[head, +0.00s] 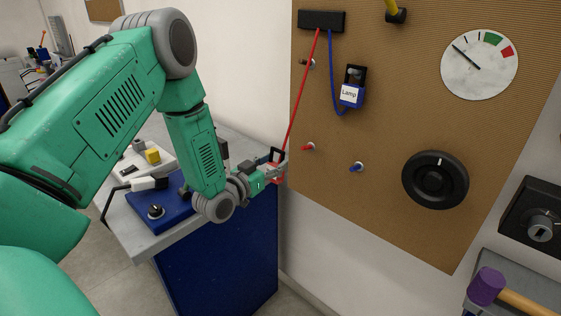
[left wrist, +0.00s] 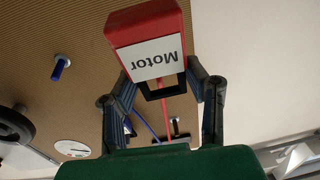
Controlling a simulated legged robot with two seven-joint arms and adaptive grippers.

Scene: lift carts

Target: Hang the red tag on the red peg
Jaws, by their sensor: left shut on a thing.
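The red tag (head: 276,178) is held by my left gripper (head: 275,165), just left of the pegboard's left edge. In the left wrist view the red tag (left wrist: 150,25) shows a white label reading "Motor", upside down, and a black loop. The fingers of the left gripper (left wrist: 160,82) are shut on it around the loop end. A red cord runs from the tag up to a black block (head: 321,20). The red peg (head: 309,147) is bare, to the right of and above the tag; it is not visible in the wrist view. My right gripper is out of view.
A blue tag (head: 352,96) labelled "Lamp" hangs by its black loop, with a blue cord. A bare blue peg (head: 356,167) is right of the red one. A black dial (head: 435,179) and a gauge (head: 479,64) are farther right. A grey-topped blue cabinet (head: 225,250) stands below my arm.

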